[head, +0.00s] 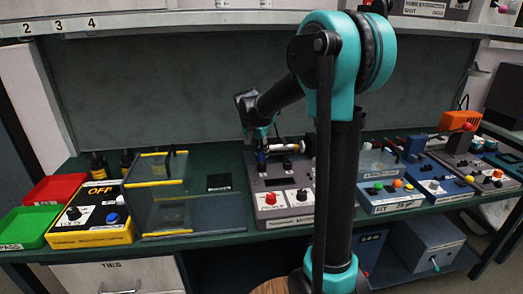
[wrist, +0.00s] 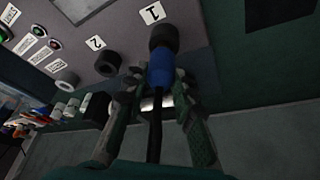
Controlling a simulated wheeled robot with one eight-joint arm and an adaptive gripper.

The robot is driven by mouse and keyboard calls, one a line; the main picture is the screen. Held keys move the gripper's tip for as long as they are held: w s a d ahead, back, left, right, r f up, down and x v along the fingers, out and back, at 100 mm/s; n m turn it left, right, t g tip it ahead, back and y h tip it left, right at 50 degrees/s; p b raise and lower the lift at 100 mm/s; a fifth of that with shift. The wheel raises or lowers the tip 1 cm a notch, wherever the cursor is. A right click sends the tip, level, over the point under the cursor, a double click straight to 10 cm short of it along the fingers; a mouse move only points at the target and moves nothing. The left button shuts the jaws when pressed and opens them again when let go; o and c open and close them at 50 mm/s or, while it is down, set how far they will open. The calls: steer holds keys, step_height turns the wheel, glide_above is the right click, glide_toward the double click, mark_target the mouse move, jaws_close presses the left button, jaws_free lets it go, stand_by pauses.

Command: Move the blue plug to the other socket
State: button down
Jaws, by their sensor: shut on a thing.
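The blue plug (wrist: 162,70) is between the two fingers of my gripper (wrist: 160,84) in the wrist view, with a black cable running back from it. Its front end meets the black socket marked 1 (wrist: 163,37); how deep it sits there I cannot tell. The black socket marked 2 (wrist: 108,63) is empty, to the left of socket 1 on the same grey panel.
A clear guard box with yellow edges (head: 158,182) stands left of the unit. A yellow OFF box (head: 90,232) and red (head: 55,189) and green (head: 27,228) trays lie farther left. Blue button boxes (head: 390,203) stand to the right. A grey back wall (head: 160,100) closes the bench.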

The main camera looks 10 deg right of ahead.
steer(key=shift+f, duration=0.9)
steer(key=c, duration=1.2)
jaws_free()
steer(key=shift+o, duration=0.2)
steer(key=v, duration=1.2)
